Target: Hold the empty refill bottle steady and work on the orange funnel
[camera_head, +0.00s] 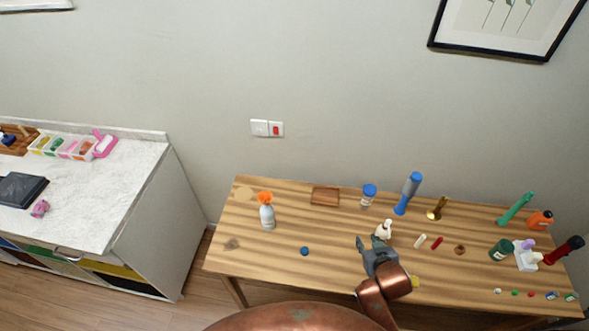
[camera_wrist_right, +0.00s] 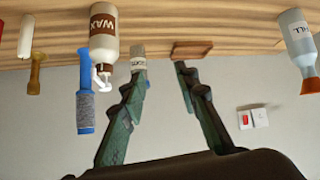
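The refill bottle (camera_head: 267,217) stands upright at the left part of the wooden table in the head view, pale grey with a clear upper part. The orange funnel (camera_head: 265,197) sits at its top; how it is seated is too small to tell. My right gripper (camera_head: 377,243) is over the table, well to the right of the bottle. Its fingers (camera_wrist_right: 159,60) are spread with nothing between them. My left gripper is not in view.
A white wax bottle (camera_head: 383,231) stands close to my right gripper. A wooden tray (camera_head: 325,196), a blue-lidded jar (camera_head: 368,195) and a blue-handled tool (camera_head: 408,194) are behind. A blue cap (camera_head: 304,251) lies between bottle and gripper. The table's right side is crowded.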

